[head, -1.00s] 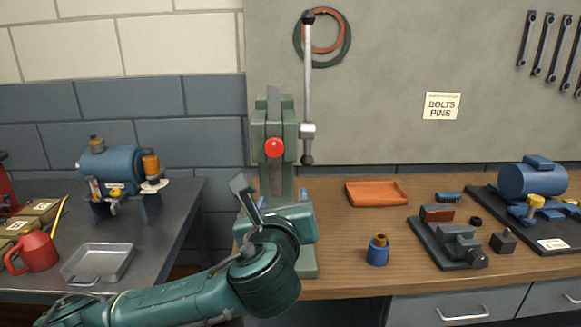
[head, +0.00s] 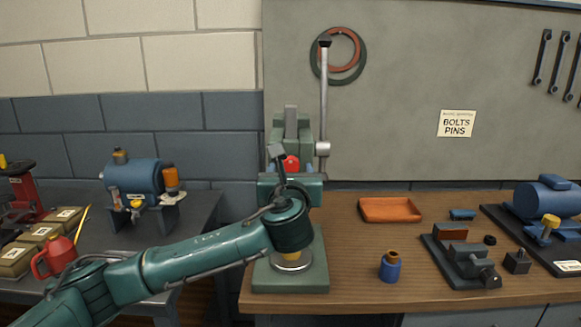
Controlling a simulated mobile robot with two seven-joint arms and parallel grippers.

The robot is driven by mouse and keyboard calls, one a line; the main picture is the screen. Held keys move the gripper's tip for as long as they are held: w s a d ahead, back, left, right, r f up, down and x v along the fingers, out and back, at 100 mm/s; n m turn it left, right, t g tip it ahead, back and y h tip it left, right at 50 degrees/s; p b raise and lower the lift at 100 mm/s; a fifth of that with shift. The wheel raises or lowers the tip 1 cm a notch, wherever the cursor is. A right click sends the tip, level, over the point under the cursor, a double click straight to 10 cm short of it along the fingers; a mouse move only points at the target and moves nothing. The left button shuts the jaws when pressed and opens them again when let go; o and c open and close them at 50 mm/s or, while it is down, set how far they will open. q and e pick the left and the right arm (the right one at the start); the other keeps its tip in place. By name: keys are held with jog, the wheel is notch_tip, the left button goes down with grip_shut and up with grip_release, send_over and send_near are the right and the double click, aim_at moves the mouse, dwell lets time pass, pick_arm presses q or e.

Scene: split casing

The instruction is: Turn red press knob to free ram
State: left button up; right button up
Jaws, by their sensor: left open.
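The green press stands at the left end of the wooden bench, with its column (head: 279,131) upright. The red press knob (head: 292,163) is on its front, its lower part hidden by my gripper. My left gripper (head: 290,168) is open in front of the press. Its blue fingertips show on either side of the red knob, apart from each other. I cannot tell whether they touch the knob. The press's long lever (head: 323,100) stands upright at its right side. The ram is largely hidden behind my left arm. My right gripper is not in view.
An orange tray (head: 390,210), a blue pot (head: 390,267) and a dark vise (head: 462,257) lie on the bench right of the press. A blue motor (head: 134,177) and a red can (head: 57,256) are on the left table. The bench between press and pot is clear.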

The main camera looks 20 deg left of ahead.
pick_arm(q)
jog(key=shift+w+a, duration=0.1)
jog(key=shift+w, duration=0.5)
jog(key=c, duration=1)
